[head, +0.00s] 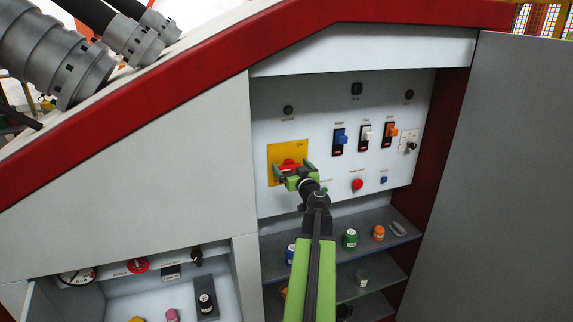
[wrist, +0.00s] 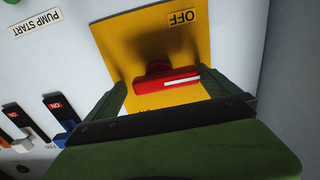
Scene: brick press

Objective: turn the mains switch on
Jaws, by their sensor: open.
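The mains switch is a red rotary handle (head: 291,162) on a yellow plate (head: 273,151) at the left of the control panel. In the wrist view the red handle (wrist: 165,78) lies nearly crosswise, with a white line toward its right end. An upside-down OFF label (wrist: 182,17) sits at the top of the plate there; the label at the opposite side is mostly hidden by my gripper. My green gripper (head: 294,171) is in front of the plate. Its open fingers stand either side of the handle with nothing clamped; whether they touch it is unclear.
Blue (head: 339,141), white (head: 365,138) and orange (head: 389,135) rocker switches are to the right. A red button (head: 357,184) sits below them. Shelves (head: 365,247) with several small jars lie underneath. A grey door (head: 505,180) bounds the right side.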

